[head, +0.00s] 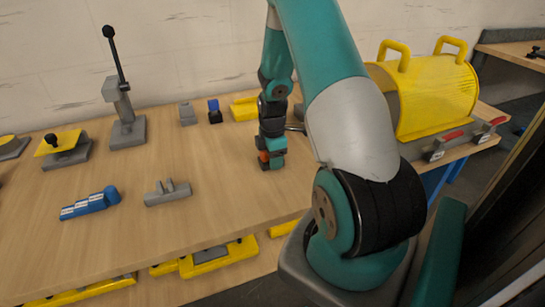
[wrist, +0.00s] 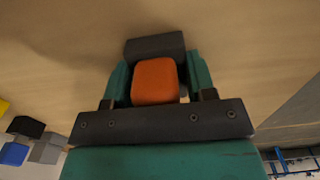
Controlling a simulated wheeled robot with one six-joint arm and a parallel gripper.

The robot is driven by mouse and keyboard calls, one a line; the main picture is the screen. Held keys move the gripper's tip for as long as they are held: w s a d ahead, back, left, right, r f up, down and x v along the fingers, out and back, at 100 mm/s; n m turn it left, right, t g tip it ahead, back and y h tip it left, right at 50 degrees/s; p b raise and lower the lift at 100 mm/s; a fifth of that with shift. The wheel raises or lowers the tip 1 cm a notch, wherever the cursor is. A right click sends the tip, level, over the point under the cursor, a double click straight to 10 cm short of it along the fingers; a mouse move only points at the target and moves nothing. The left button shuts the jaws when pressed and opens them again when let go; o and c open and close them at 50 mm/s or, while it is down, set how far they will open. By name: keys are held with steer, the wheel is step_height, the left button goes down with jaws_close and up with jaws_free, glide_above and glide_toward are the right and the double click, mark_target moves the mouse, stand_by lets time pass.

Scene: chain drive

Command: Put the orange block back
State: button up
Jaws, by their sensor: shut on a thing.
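The orange block (wrist: 155,82) sits between the two green fingers of my gripper (wrist: 158,85) in the wrist view. My gripper is shut on it. A dark grey block (wrist: 155,46) shows just beyond the orange block; I cannot tell whether the two touch or are joined. In the head view my gripper (head: 271,159) is low over the right part of the wooden table (head: 225,190), with a bit of the orange block (head: 264,156) showing at its fingers. I cannot tell whether the block touches the table.
A grey block (head: 187,114), a blue-and-black block (head: 214,110) and a yellow piece (head: 243,108) stand at the back. A lever stand (head: 126,125), a blue stepped part (head: 90,203) and a grey part (head: 167,193) are left. A yellow guard (head: 430,95) stands right. The front middle is clear.

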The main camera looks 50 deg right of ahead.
steer(key=o, duration=0.9)
steer(key=shift+o, duration=0.2)
step_height(320, 180, up, 12)
steer(key=shift+r, duration=0.1)
steer(key=shift+a+r, duration=0.1)
steer(key=shift+a, duration=0.05)
steer(key=a+r+m+t+y, duration=0.1)
steer(key=a+r, duration=0.3)
steer(key=a, duration=0.7)
steer(key=a+r+m+y, duration=0.1)
steer(key=a+r, duration=0.4)
steer(key=a, duration=0.5)
steer(key=s+a+r+m+y, duration=0.1)
steer(key=s+a+r, duration=0.1)
steer(key=s+a, duration=0.5)
steer(key=s+a+r+m+g+y, duration=0.1)
steer(key=s+a+r, duration=0.1)
steer(key=s+a, duration=0.6)
steer(key=shift+a+r+m, duration=0.3)
steer(key=shift+a+r, duration=0.05)
steer(key=shift+a, duration=0.8)
